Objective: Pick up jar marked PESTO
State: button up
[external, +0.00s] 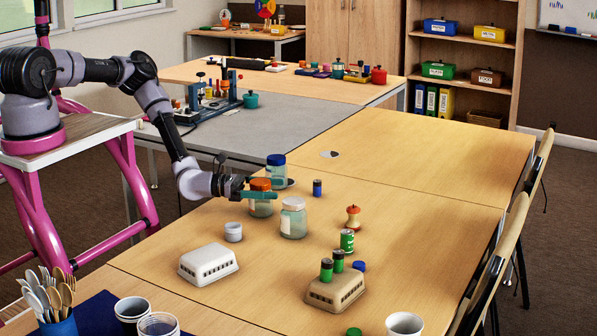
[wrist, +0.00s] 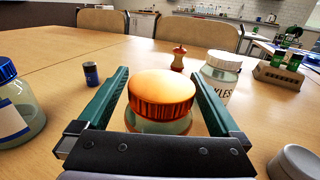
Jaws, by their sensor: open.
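A jar with an orange lid (wrist: 162,94) stands between the two green fingers of my gripper (wrist: 157,74) in the wrist view. The fingers are apart, one on each side of the lid. In the external view the orange-lidded jar (external: 261,208) is partly hidden by my gripper (external: 257,194). A white-lidded jar (wrist: 219,78) stands to its right with a label ending in "KLES". A blue-lidded jar (wrist: 17,108) stands to the left; it also shows in the external view (external: 276,161). No label reading PESTO is legible in either view.
A small dark blue battery (wrist: 91,74) and a red-topped apple core (external: 353,218) stand beyond the jars. The table's far right part is clear.

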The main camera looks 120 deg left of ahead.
jog(key=c, duration=1.5)
jog(key=shift+r, duration=0.1)
